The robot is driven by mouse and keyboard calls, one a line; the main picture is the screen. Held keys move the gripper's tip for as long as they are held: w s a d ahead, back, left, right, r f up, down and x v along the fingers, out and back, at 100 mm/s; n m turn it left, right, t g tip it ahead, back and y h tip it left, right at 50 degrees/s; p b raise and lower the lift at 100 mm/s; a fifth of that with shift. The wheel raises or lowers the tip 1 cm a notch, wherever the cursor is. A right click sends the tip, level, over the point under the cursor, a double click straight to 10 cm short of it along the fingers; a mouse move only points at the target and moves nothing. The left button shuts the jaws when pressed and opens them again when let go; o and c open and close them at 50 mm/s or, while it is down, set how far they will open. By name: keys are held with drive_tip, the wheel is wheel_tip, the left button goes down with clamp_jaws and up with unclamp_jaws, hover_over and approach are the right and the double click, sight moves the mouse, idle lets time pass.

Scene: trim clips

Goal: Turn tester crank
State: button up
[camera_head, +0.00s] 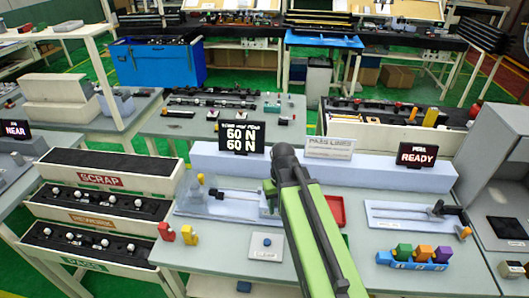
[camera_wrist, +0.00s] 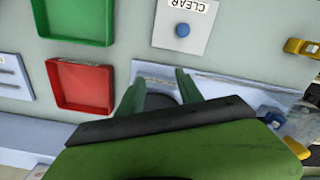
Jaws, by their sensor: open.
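The force tester (camera_head: 222,206) is a pale bench fixture with a slim rail, below a display reading 60 N twice (camera_head: 242,138). My gripper (camera_head: 270,190) is at the tester's right end, its green fingers pointing down. In the wrist view my gripper (camera_wrist: 160,90) is open, fingers apart. A dark rounded part (camera_wrist: 161,98), possibly the crank, shows between and beyond them; contact cannot be told. A yellow knob (camera_head: 201,179) stands at the tester's left end and seems to show in the wrist view (camera_wrist: 298,148). My arm hides the rest of the crank area.
A red tray (camera_wrist: 80,88), green tray (camera_wrist: 76,18) and CLEAR button plate (camera_wrist: 184,24) lie beside the tester. Red (camera_head: 166,231) and yellow (camera_head: 190,235) clips stand left. A second fixture (camera_head: 412,214) is at right, with a blue rack of coloured blocks (camera_head: 413,263) in front.

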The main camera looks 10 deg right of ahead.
drive_tip(key=w+d+r+n+p, duration=0.2)
drive_tip(key=w+r+p, duration=0.45)
drive_tip(key=r, duration=0.25)
drive_tip(key=w+d+r+n+p, duration=0.2)
drive_tip(key=w+r+p, duration=0.4)
drive_tip(key=r+p, duration=0.25)
drive_tip(key=f+b, duration=0.8)
drive_tip(key=b, duration=0.1)
drive_tip(key=f+b, duration=0.9)
drive_tip(key=shift+w+f, duration=0.2)
drive_tip(key=shift+f, duration=0.1)
drive_tip(key=shift+r, duration=0.15)
clamp_jaws()
